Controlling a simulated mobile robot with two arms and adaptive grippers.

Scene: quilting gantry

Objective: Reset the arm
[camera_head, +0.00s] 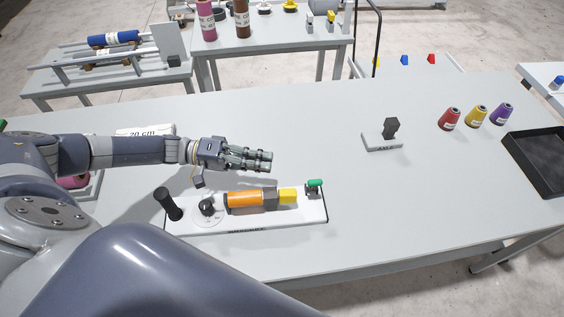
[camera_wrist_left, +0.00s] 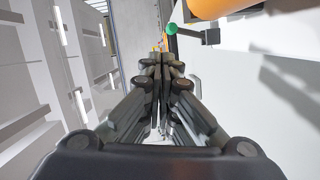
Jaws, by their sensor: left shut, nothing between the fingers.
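My left arm comes in from the left in the head view. Its gripper (camera_head: 262,160) is shut and empty, held above the table just behind an orange and yellow cylinder device (camera_head: 250,199). In the left wrist view the fingers of the left gripper (camera_wrist_left: 165,62) are together with nothing between them. The device lies on a white base plate (camera_head: 270,216) with a black handle (camera_head: 168,203), a black knob (camera_head: 207,207) and a green-tipped part (camera_head: 315,184). The green tip also shows in the left wrist view (camera_wrist_left: 172,29). My right gripper is not in view.
The grey table (camera_head: 380,210) is largely clear right of the device. A small stand (camera_head: 382,141), red, yellow and purple thread cones (camera_head: 476,116) and a black tray (camera_head: 540,165) are at the right. A white box labelled 20 cm (camera_head: 145,131) sits behind my arm.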

